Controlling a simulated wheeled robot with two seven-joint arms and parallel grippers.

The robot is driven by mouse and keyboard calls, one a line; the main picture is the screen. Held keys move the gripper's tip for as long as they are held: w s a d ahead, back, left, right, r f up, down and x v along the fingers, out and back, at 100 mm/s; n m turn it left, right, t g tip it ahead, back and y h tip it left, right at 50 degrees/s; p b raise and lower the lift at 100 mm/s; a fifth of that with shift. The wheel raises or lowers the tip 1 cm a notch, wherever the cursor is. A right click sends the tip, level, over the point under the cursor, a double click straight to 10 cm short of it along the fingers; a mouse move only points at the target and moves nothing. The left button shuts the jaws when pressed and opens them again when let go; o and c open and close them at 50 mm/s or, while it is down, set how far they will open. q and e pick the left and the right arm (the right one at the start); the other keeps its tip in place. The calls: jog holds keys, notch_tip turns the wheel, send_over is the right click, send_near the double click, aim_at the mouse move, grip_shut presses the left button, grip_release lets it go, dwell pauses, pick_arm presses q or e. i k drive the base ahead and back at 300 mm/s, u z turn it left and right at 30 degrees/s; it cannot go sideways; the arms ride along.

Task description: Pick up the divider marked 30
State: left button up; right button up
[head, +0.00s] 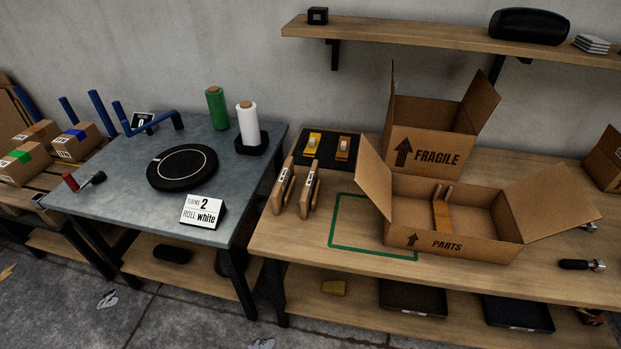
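Two upright brown panels stand side by side at the left end of the wooden bench, a left panel (281,192) and a right panel (307,197). Each carries a small pale label on its edge, too small to read, so I cannot tell which is marked 30. They look like dividers. An open cardboard box printed PARTS (470,246) stands to their right, with a tan upright piece (441,214) inside it. Neither of my grippers is in view.
A green outline (346,247) marks the bench top, partly under the PARTS box. A FRAGILE box (420,144) stands behind. A dark mat (328,152) holds two yellow-orange items. A grey table (125,200) with a black turntable (182,168) stands left, across a gap.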

aim_at(278, 194)
jog(key=k, duration=0.55)
jog(key=z, duration=0.55)
jog(key=i, duration=1.4)
jog(key=u, duration=0.3)
